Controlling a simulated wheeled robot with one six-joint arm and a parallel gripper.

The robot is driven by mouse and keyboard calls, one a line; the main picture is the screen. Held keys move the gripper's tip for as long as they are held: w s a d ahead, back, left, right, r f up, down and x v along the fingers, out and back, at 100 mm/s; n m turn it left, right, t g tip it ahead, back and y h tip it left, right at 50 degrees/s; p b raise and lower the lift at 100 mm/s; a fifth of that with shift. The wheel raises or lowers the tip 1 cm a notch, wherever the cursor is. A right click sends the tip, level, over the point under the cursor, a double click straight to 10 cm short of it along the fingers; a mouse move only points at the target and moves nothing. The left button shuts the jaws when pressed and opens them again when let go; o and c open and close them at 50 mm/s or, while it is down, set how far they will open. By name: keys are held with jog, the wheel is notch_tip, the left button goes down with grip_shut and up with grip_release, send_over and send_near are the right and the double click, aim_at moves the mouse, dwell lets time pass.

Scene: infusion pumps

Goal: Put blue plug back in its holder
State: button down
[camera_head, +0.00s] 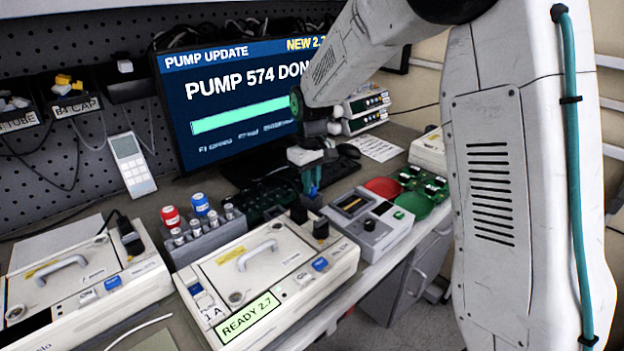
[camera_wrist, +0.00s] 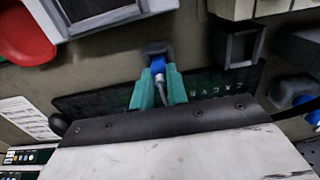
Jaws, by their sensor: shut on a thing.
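My gripper (camera_wrist: 158,88) has teal fingers shut on the blue plug (camera_wrist: 158,67), with a grey cable running back between them. A dark grey squarish piece (camera_wrist: 158,48) shows at the plug's far end; I cannot tell whether it is part of the plug. An open-topped dark square box (camera_wrist: 240,46), perhaps the holder, stands to the right of the plug and apart from it. In the head view my gripper (camera_head: 312,186) hangs over the bench, fingers down, in front of the keyboard; the plug is mostly hidden there.
Pump 1A (camera_head: 265,268) with a green READY label is in front. The keyboard (camera_head: 262,200) and monitor (camera_head: 235,100) are behind. A vial rack (camera_head: 205,240) is left.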

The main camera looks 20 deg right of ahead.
dwell(0.3)
jog(key=c, duration=1.3)
grip_release()
jog(key=shift+r, duration=3.5)
jog(key=s+d+r+m, duration=0.1)
jog(key=s+r+m, duration=0.1)
jog(key=s, duration=1.5)
jog(key=s+d+r+m+t, duration=0.1)
jog(key=s+d+r+m, duration=0.1)
jog(key=s, duration=1.6)
jog(key=shift+s+r+m, duration=0.3)
jog(key=shift+s+r, duration=0.05)
jog(key=shift+r, duration=0.35)
